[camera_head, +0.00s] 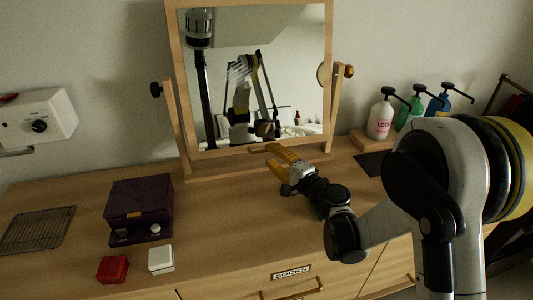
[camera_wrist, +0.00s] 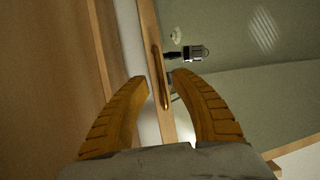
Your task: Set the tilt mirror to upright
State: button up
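The tilt mirror (camera_head: 290,60) has a light wooden frame and hangs between two wooden posts on the dresser. How far it leans is hard to judge from here. A small bar handle (camera_head: 262,149) sits on its bottom rail. My gripper (camera_head: 271,156) is just in front of the bottom rail, its yellow fingers apart and empty. In the wrist view, the handle (camera_wrist: 160,78) appears between the open fingertips (camera_wrist: 161,77), seemingly beyond them. I cannot tell whether either finger touches it. The glass (camera_wrist: 255,65) fills the upper right there.
A dark knob (camera_head: 155,90) and a wooden knob (camera_head: 349,71) stick out at the posts. A purple box (camera_head: 138,205), a red block (camera_head: 112,269), a white block (camera_head: 161,259) and a wire rack (camera_head: 37,230) lie left. Pump bottles (camera_head: 380,118) stand right.

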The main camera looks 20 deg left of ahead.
aim_at(265, 150)
jog(key=shift+b+x, duration=0.3)
jog(key=shift+x, duration=1.4)
jog(key=shift+r, duration=0.1)
jog(key=shift+c, duration=0.3)
grip_shut()
